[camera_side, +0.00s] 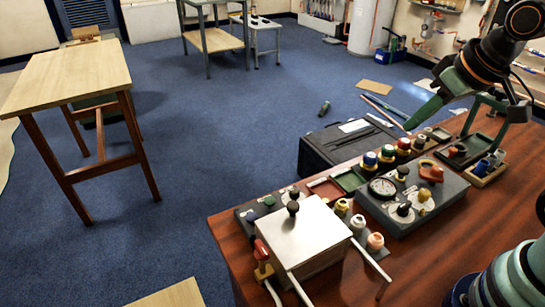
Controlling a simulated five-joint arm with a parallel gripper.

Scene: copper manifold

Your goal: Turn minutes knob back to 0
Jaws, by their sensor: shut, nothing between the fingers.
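A dark grey control box (432,222) sits on the wooden table. It carries a round white dial (382,188), a black knob (404,209) near its front edge, another dark knob (402,172) at the back and an orange handle (431,173). I cannot read any labels, so I cannot tell which one is the minutes knob or where it points. My gripper (409,127) has green fingers that are shut and empty. In the picture it is above and behind the box, apart from the knobs.
A silver box (305,238) with a black knob on its lid stands at the front left of the table (450,255). Colored spools (387,153) line the box's back side. Small trays (488,170) lie to the right. A black case (320,150) is beyond the table.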

